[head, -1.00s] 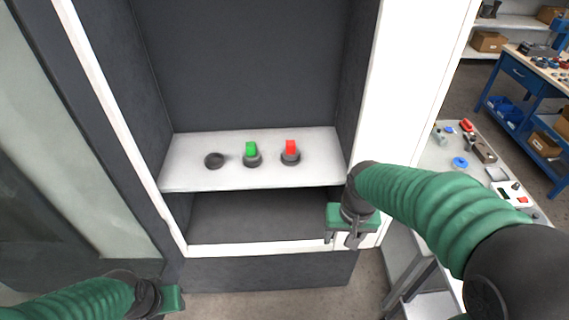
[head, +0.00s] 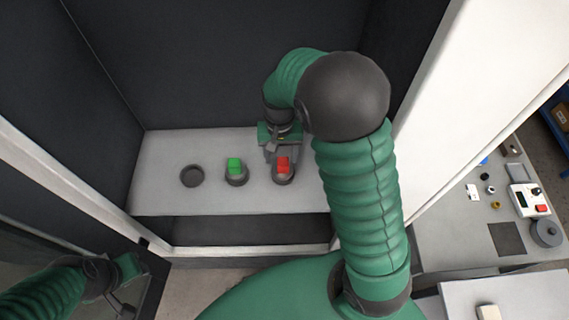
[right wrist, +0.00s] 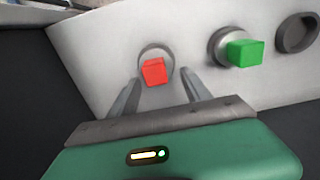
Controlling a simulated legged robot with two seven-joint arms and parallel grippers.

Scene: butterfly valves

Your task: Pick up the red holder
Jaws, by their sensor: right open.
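The red holder (head: 283,164) is a red block seated in a round dark base on the white shelf; it also shows in the right wrist view (right wrist: 153,71). My right gripper (head: 282,158) is open at the red holder. In the right wrist view its two fingers (right wrist: 160,88) reach toward the red block, one on each side, with gaps between; I cannot tell whether the tips are level with it. My left gripper (head: 128,290) is at the lower left, away from the shelf; its jaws are too unclear to judge.
A green block (head: 234,165) in a similar base stands left of the red holder. An empty round base (head: 192,176) is farther left. Dark cabinet walls and a white side panel (head: 440,70) enclose the shelf. A table (head: 455,235) with small parts is at the right.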

